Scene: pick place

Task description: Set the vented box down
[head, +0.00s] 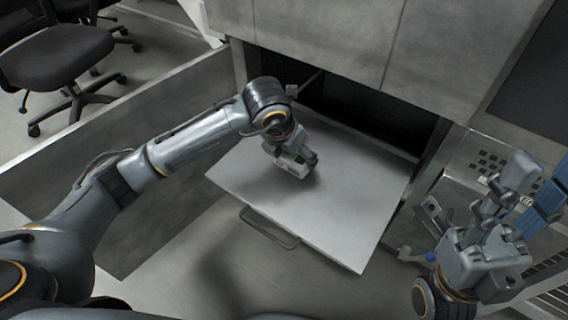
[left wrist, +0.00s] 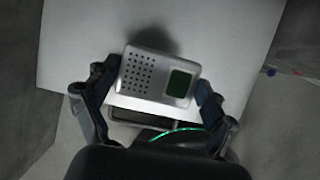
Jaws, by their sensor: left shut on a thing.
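The vented box (left wrist: 158,76) is pale grey with a grid of small holes on one side and a dark green square on the other. My left gripper (left wrist: 155,90) is shut on it, one finger at each short side. In the head view, the box (head: 290,166) shows small beneath my left gripper (head: 294,158), over the pale flat panel (head: 340,215). A shadow lies beside it; I cannot tell whether it touches the panel. My right gripper (head: 500,215) is at the right, apart from the box; its opening is unclear.
The panel juts out from a dark opening in a grey cabinet (head: 320,35), with a handle (head: 268,228) at its front edge. A grey side wall (head: 120,165) stands to the left. Office chairs (head: 55,60) are at the back left. Most of the panel is bare.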

